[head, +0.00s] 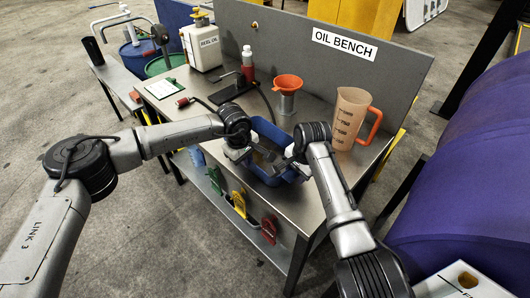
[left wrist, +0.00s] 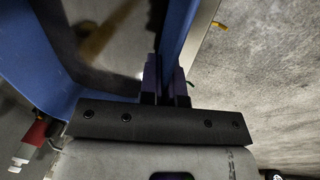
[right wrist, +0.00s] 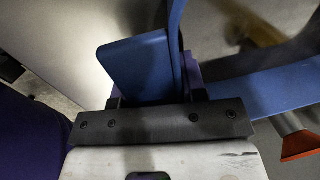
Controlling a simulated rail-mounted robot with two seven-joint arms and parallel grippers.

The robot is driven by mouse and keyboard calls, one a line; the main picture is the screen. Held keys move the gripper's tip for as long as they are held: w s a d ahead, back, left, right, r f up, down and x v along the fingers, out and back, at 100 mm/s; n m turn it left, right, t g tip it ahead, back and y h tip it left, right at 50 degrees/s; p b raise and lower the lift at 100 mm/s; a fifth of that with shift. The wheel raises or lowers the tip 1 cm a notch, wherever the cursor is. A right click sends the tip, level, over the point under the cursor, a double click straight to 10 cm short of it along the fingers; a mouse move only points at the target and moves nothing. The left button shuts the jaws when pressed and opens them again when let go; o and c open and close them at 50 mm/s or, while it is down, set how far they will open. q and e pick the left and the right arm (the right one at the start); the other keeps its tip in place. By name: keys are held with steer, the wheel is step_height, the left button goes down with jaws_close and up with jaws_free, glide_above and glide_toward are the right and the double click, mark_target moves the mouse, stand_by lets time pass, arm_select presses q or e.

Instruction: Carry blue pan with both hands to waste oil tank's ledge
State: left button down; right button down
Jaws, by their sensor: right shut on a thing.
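The blue pan (head: 264,178) is at the front edge of the steel bench, with dark oil-like contents inside. My left gripper (head: 238,152) is at its left side; in the left wrist view its fingers (left wrist: 166,88) stand close on both sides of the blue pan wall (left wrist: 180,30). My right gripper (head: 298,162) is at the pan's right side; in the right wrist view its fingers (right wrist: 155,95) are shut on a blue part of the pan (right wrist: 140,68). No label marks a waste oil tank; a large purple rounded body (head: 470,150) stands at the right.
On the bench (head: 325,125) stand an orange funnel (head: 287,83), a measuring jug (head: 350,118), a white canister (head: 201,46) and a red bottle (head: 247,66). A grey back panel (head: 290,45) closes the rear.

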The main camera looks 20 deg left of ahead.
arm_select(q)
steer(key=shift+r, duration=0.2)
arm_select(e)
steer(key=shift+r, duration=0.15)
